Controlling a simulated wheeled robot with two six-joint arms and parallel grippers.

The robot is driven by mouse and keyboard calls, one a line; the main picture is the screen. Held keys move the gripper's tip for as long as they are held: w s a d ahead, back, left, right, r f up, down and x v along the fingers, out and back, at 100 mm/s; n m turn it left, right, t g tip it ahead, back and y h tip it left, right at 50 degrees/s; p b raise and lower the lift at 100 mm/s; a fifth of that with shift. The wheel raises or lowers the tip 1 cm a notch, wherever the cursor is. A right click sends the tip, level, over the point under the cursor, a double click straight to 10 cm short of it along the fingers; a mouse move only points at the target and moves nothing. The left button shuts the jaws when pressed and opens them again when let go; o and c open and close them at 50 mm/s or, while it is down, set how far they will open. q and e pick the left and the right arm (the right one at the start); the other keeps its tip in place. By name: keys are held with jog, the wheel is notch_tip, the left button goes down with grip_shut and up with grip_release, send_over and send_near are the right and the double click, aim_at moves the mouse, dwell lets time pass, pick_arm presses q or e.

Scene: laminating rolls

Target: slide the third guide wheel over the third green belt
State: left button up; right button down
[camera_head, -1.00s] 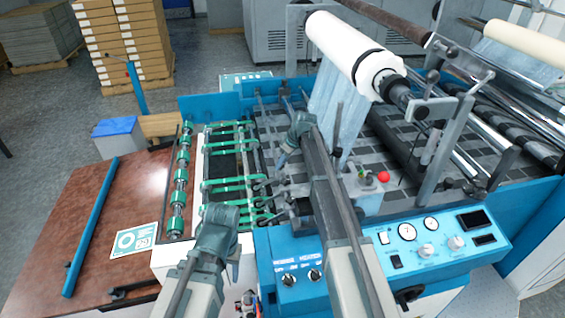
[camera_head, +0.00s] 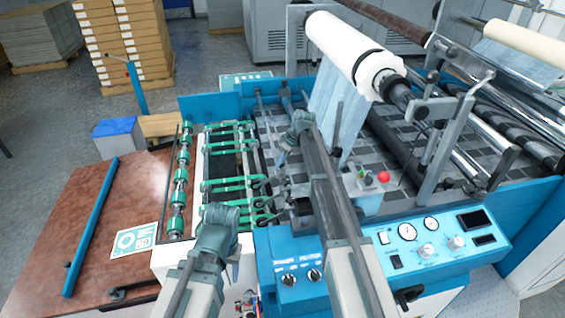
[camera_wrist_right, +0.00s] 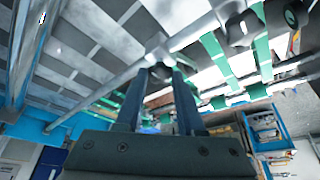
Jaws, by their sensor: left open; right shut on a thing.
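Several green belts (camera_head: 228,183) run across the feed table in the head view. Guide wheels (camera_head: 262,203) with dark holders stand along the bar at the belts' right ends. My right gripper (camera_head: 281,161) is at this bar, right of the middle belts. In the right wrist view its fingers (camera_wrist_right: 160,76) are shut at the light bar; what they hold is mostly hidden and looks like the third guide wheel's holder. Green belts (camera_wrist_right: 215,62) show to the right of the fingers. My left gripper (camera_head: 219,218) is open, over the near end of the feed table; its fingertips are hard to see.
A shaft with green rollers (camera_head: 179,182) lies left of the belts. The blue control panel (camera_head: 400,250) is at the near right, and a white film roll (camera_head: 345,48) hangs above the machine. A brown table (camera_head: 100,215) is on the left.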

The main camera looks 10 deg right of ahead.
jog(key=w, duration=0.8)
jog(key=shift+w, duration=0.2)
jog(key=shift+s, duration=0.1)
jog(key=c, duration=0.5)
grip_release()
jog(key=p+v, duration=1.3)
jog(key=v, duration=0.1)
jog(key=shift+f, duration=0.1)
